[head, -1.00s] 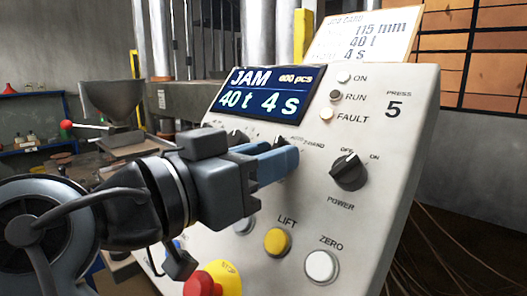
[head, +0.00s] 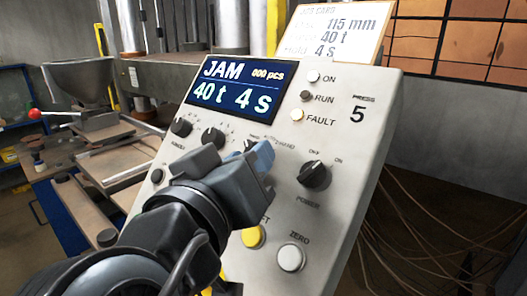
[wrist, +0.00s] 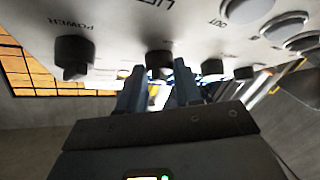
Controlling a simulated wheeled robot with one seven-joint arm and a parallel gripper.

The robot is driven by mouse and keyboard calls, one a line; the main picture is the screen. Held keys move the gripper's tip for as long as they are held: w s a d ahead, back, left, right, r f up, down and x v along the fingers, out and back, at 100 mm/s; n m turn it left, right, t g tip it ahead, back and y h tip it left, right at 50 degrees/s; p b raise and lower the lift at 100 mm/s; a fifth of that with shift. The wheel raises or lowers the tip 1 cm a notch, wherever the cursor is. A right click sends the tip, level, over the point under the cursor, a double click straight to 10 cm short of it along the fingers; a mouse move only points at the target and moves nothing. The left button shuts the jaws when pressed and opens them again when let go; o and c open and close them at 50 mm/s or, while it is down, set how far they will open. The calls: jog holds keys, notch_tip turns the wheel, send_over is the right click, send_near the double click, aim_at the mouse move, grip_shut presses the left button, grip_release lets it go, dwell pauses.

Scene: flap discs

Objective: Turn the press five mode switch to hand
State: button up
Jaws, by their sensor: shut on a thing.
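The press control panel (head: 345,185) is a sloped pale board marked PRESS 5. My gripper (head: 262,158) is at a black knob in the knob row, beside the HAND lettering (head: 286,143). This is the mode switch (head: 249,145); only its upper edge shows past my blue fingers. In the wrist view the mode switch (wrist: 160,60) sits between my two fingers (wrist: 158,92), which are shut on it. The fingers hide most of its pointer and part of its lettering, so I cannot tell its setting.
The black POWER knob (head: 315,176) is just right of my gripper. Two more knobs (head: 213,137) (head: 181,127) are on the left. A yellow button (head: 252,237) and white ZERO button (head: 291,257) lie below. The screen (head: 235,88) reads JAM. The FAULT lamp (head: 297,115) looks lit.

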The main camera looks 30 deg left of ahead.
dwell(0.3)
jog(key=o, duration=1)
jog(key=shift+s, duration=0.1)
jog(key=b+v, duration=0.1)
jog(key=v, duration=0.6)
jog(key=shift+s+d+b, duration=0.15)
jog(key=shift+s+b, duration=0.2)
jog(key=shift+b, duration=0.05)
